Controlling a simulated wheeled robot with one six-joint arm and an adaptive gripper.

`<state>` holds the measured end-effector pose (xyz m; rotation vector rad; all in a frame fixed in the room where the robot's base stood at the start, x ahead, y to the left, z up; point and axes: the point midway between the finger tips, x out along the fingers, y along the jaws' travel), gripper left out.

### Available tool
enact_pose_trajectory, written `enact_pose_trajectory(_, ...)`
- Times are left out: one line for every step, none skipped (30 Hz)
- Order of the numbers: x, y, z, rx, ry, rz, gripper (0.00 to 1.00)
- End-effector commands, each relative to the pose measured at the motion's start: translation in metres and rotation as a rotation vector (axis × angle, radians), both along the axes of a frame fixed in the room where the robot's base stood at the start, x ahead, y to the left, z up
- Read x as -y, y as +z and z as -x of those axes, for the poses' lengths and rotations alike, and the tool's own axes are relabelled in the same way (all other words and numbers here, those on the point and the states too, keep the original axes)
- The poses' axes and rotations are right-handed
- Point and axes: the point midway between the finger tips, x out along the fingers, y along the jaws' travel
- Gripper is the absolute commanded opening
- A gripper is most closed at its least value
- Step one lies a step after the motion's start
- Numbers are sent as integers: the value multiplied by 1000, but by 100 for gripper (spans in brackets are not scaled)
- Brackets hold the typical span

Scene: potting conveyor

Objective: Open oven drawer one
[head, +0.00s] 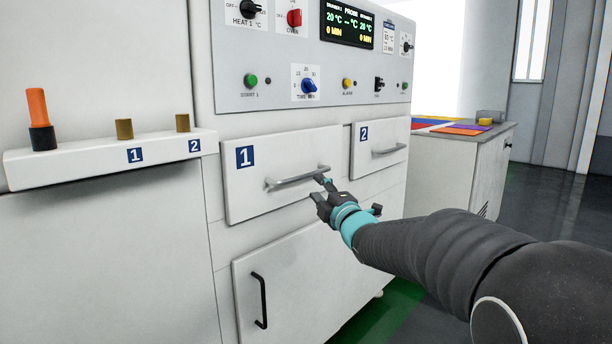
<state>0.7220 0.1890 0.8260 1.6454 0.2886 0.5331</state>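Oven drawer one (280,195) is a white front with a blue "1" label (245,156) on the oven's left side. Its grey bar handle (296,178) runs across the middle. The drawer looks shut or nearly flush; a small gap is hard to judge. My gripper (325,184) is at the right end of this handle, with a dark fingertip at or very close to the bar. My wrist and arm come in from the lower right. I cannot tell whether the fingers are closed around the bar, as they are small and partly hidden.
Drawer two (378,150) with its own handle is to the right. A lower door (300,275) with a black handle (260,300) is below. The control panel (310,60) is above. A shelf (80,165) with an orange-topped peg (38,110) is at left. A side cabinet (450,170) stands right.

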Motion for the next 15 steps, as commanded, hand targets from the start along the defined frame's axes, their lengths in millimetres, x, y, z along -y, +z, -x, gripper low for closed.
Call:
enact_pose_trajectory(-5,2,-9,-1,1,1,39)
enact_pose_trajectory(-8,3,-14,-2,0,1,39)
enact_pose_trajectory(-11,5,-21,-1,0,0,39)
enact_pose_trajectory(-14,5,-25,-1,0,0,39)
enact_pose_trajectory(-17,7,-30,-1,0,0,39)
enact_pose_trajectory(-20,8,-36,-2,0,1,39)
enact_pose_trajectory(-22,8,-40,-2,0,1,39)
enact_pose_trajectory(-25,9,-44,-2,0,1,39)
enact_pose_trajectory(-27,10,-49,-1,0,0,39)
enact_pose_trajectory(-29,11,-53,-1,-1,0,39)
enact_pose_trajectory(-30,12,-56,-1,-1,0,39)
enact_pose_trajectory(-32,12,-59,-1,-2,0,39)
enact_pose_trajectory(-33,13,-62,-1,-2,0,39)
enact_pose_trajectory(-35,13,-64,-2,-2,-1,39)
enact_pose_trajectory(-36,13,-66,-3,-2,0,39)
